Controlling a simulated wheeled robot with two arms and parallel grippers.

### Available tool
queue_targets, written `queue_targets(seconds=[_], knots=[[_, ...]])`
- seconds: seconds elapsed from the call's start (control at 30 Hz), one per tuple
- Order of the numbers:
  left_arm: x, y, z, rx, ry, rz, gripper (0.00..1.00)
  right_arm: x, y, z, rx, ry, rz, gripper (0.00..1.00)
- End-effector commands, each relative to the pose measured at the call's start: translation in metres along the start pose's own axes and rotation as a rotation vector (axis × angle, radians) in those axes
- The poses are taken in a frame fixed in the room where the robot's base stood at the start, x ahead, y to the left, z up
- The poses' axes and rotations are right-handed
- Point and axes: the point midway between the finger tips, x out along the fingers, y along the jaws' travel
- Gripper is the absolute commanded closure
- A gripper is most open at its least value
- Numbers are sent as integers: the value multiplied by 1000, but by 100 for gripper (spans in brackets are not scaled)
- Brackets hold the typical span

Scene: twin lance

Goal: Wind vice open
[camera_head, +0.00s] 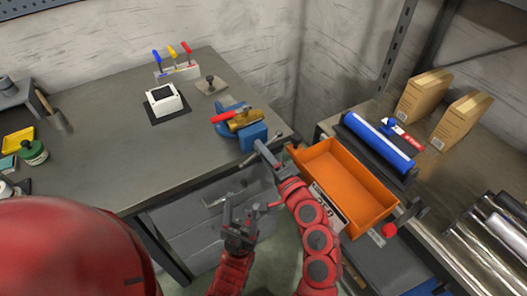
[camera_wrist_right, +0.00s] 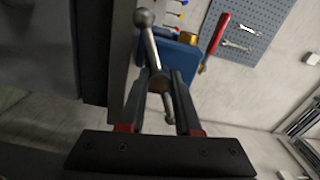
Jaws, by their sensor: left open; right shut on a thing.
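The blue vice (camera_head: 252,137) stands at the right front edge of the grey workbench, with a brass piece (camera_head: 245,119) at its jaws and a red-handled tool beside it. The vice also shows in the right wrist view (camera_wrist_right: 183,55). My right gripper (camera_head: 260,147) is at the front of the vice. In the right wrist view its fingers (camera_wrist_right: 158,85) are closed on the steel vice handle (camera_wrist_right: 153,48), whose ball end points up in the picture; the fingers hide part of the bar. My left gripper (camera_head: 240,212) is open and empty, in front of the bench drawers.
An orange tray (camera_head: 347,184) sits to the right, close to my right arm. Behind it are a blue roll (camera_head: 378,142) and cardboard boxes (camera_head: 425,95). A white device (camera_head: 163,99) and a screwdriver rack (camera_head: 178,71) stand farther back. The bench's middle is clear.

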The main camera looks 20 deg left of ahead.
Motion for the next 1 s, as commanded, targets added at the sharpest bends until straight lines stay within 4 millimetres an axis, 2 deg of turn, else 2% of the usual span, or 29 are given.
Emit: queue_targets(seconds=[0.03, 0.67, 0.7, 0.83, 0.87, 1.0], knots=[[0, 0, 0, 0, 0, 0, 45, 1, -4, -1, 1, 1, -9, 100], [0, 0, 0, 0, 0, 0, 45, 1, -4, 0, 0, 1, -9, 100], [0, 0, 0, 0, 0, 0, 45, 1, -4, 0, 1, 1, -9, 64], [0, 0, 0, 0, 0, 0, 45, 0, -3, 0, 0, 0, -6, 41], [0, 0, 0, 0, 0, 0, 45, 0, -2, 0, 0, 0, -5, 38], [0, 0, 0, 0, 0, 0, 45, 0, -2, 0, 0, 0, -3, 38]])
